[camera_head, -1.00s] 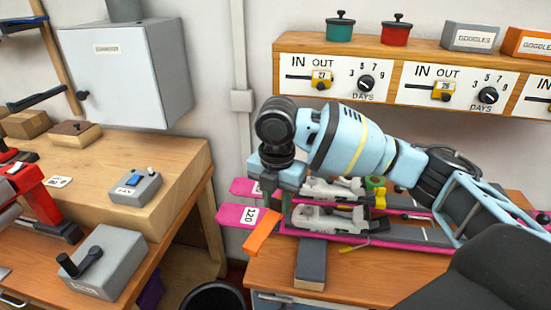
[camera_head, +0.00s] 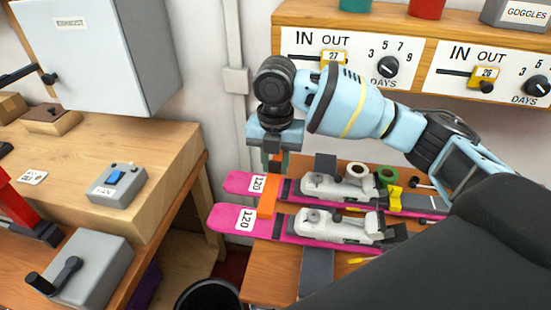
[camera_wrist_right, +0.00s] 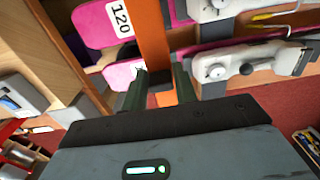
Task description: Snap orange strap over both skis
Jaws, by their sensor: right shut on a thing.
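Two pink skis lie side by side on the wooden bench, the far ski (camera_head: 240,182) and the near ski (camera_head: 232,221), each with a white "120" label and a grey-white binding. The orange strap (camera_head: 267,200) lies across the far ski and reaches the near ski's far edge. It also shows in the right wrist view (camera_wrist_right: 151,35), crossing a ski beside its label. My right gripper (camera_head: 272,166) is above the far ski's far side, shut on the strap's end. In the right wrist view its dark fingers (camera_wrist_right: 160,88) stand either side of the strap. My left gripper is out of view.
A dark grey block (camera_head: 316,268) sits at the bench's front, under the near ski. A green roll (camera_head: 387,176) and a yellow piece (camera_head: 391,196) lie behind the bindings. A wooden shelf with dials (camera_head: 388,66) hangs above. A black bin (camera_head: 208,297) stands below.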

